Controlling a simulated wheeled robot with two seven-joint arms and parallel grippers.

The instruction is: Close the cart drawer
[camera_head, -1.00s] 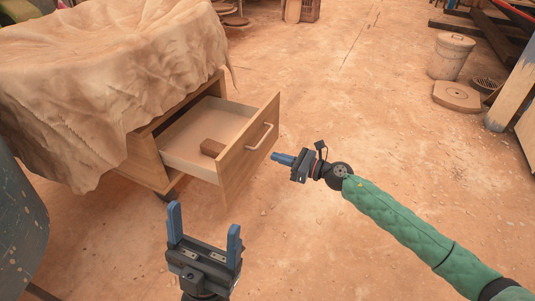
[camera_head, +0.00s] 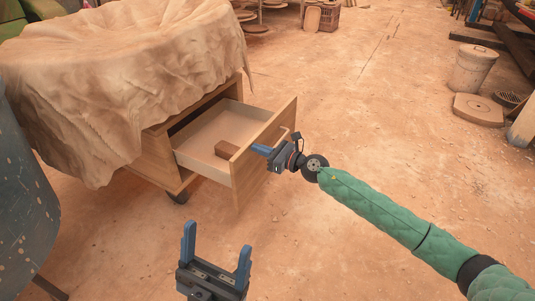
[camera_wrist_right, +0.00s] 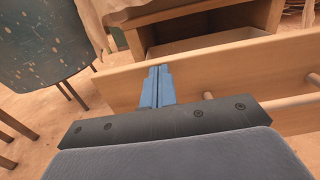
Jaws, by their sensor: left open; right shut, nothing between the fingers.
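The wooden cart (camera_head: 152,155) stands at the left under a draped tan cloth. Its drawer (camera_head: 266,150) is pulled out, with a small brown block (camera_head: 226,149) inside. My right gripper (camera_head: 258,149) is shut and empty, its fingertips at the drawer's front panel beside the bar handle. In the right wrist view, the blue fingers (camera_wrist_right: 157,85) are together in front of the drawer panel (camera_wrist_right: 225,78), and the handle (camera_wrist_right: 290,101) is to their right. Whether they touch the panel is unclear. My left gripper (camera_head: 216,253) is open and empty, low in front of the cart.
A dark, paint-speckled curved object (camera_head: 30,200) stands at the left edge. A pale bucket (camera_head: 472,69) and a flat brown slab (camera_head: 478,109) are at the upper right. The dusty floor (camera_head: 350,120) right of the drawer is clear.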

